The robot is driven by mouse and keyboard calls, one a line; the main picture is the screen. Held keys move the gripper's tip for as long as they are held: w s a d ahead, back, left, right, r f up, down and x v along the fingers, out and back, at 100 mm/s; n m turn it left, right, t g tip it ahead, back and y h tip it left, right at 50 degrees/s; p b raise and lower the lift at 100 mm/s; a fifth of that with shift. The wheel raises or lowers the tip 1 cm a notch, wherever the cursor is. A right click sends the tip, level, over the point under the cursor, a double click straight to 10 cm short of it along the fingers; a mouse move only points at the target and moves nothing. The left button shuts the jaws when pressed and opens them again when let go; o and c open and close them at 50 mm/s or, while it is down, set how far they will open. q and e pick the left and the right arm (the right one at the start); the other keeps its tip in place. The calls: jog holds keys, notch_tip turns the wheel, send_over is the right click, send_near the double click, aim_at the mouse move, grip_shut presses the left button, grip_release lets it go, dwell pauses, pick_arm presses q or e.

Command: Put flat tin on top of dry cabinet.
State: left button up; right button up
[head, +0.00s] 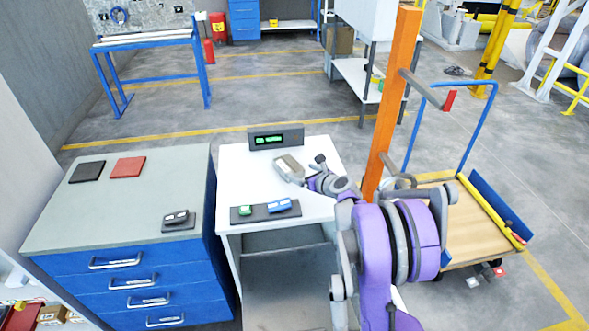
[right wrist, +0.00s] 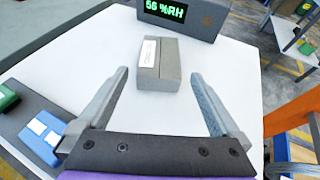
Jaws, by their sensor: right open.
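The flat tin (head: 289,167) is a small grey-beige box with a pale label. It lies on the white top of the dry cabinet (head: 240,165), in front of the humidity display. In the right wrist view the tin (right wrist: 158,65) sits just beyond and between the fingertips, apart from both fingers. My right gripper (head: 311,171) is open and empty, just to the right of the tin. In the right wrist view its two fingers (right wrist: 160,80) are spread wide over the white top. My left gripper is not in view.
A dark display (head: 275,138) stands at the cabinet's back edge. A dark tray (head: 266,211) with a green and a blue device lies at the front. A blue drawer cabinet (head: 120,210) stands left. An orange post (head: 390,100) and a trolley (head: 455,220) are right.

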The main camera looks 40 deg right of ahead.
jog(key=shift+v, duration=1.2)
jog(key=a+n, duration=0.3)
jog(key=a, duration=0.1)
jog(key=s+a+n+g+y, duration=0.1)
jog(key=a+n, duration=0.1)
jog(key=a, duration=0.2)
jog(key=a+r+n+y, duration=0.1)
jog(key=a+n, duration=0.2)
jog(key=a, duration=0.2)
jog(key=shift+s+n+g, duration=0.2)
jog(key=shift+n+g, duration=0.1)
jog(key=shift+g, duration=0.1)
jog(key=s+a+f+n+g+y, duration=0.1)
jog(key=s+a+n+g, duration=0.1)
jog(key=s+a+n, duration=0.6)
jog(key=s+a+n+g+y, duration=0.1)
jog(key=s+a+n+g, duration=0.1)
jog(key=s+a+n, duration=0.55)
jog(key=s+a+f+n+g+h, duration=0.1)
jog(key=s+a+n, duration=0.4)
jog(key=s+n, duration=0.5)
notch_tip(320, 180, down, 2)
jog(key=n+g, duration=0.1)
jog(key=n, duration=0.2)
jog(key=shift+a+f+n+g+h, duration=0.15)
jog(key=shift+a+n+g+h, duration=0.15)
jog(key=shift+n+h, duration=0.1)
